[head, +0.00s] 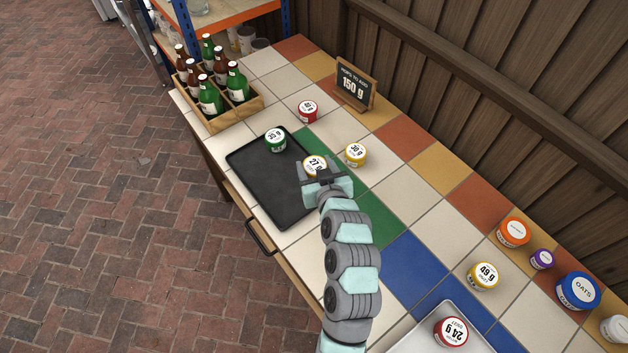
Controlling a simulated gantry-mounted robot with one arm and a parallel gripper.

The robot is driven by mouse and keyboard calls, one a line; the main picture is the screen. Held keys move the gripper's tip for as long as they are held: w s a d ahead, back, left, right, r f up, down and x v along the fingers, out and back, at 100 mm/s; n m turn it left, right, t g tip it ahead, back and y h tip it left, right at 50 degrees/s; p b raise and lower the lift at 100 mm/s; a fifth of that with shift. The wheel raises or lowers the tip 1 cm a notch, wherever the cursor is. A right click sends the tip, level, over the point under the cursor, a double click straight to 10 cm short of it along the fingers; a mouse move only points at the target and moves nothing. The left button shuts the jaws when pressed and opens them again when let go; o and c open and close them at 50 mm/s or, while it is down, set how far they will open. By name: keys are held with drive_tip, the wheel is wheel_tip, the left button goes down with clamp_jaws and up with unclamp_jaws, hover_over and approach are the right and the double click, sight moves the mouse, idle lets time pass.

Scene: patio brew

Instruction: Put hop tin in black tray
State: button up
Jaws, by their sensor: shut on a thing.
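My gripper (317,177) is shut on a yellow-rimmed tin labelled 27 g (314,163). They show over the right side of the black tray (272,190); whether the tin touches the tray is hidden by my gripper. A green tin labelled 35 g (275,139) stands in the tray's far part. A yellow tin labelled 30 g (355,154) stands on the tiles just right of the tray. A red tin (307,111) stands beyond the tray. A yellow tin labelled 49 g (483,275) is at lower right. A red 24 g tin (451,331) sits in a pale tray (414,343).
A chalkboard sign reading "Hops to add 150 g" (355,87) stands near the fence. A wooden crate of bottles (253,107) is at the far left. An orange tin (513,232), a purple tin (542,259) and a blue oats tub (577,291) line the right. The tray's near part is bare.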

drive_tip(key=shift+w+f+b, duration=0.1)
drive_tip(key=shift+f+b, duration=0.4)
drive_tip(key=shift+f, duration=2.55)
drive_tip(key=shift+f, duration=0.1)
drive_tip(key=shift+f, duration=0.15)
drive_tip(key=o, duration=1.3)
drive_tip(key=shift+o, duration=0.2)
drive_tip(key=shift+r, duration=0.25)
drive_tip(key=shift+s+d+r, duration=0.1)
drive_tip(key=shift+s+r, duration=0.05)
drive_tip(key=shift+s, duration=0.05)
drive_tip(key=p+v, duration=0.2)
drive_tip(key=v, duration=0.9)
drive_tip(key=shift+s, duration=0.3)
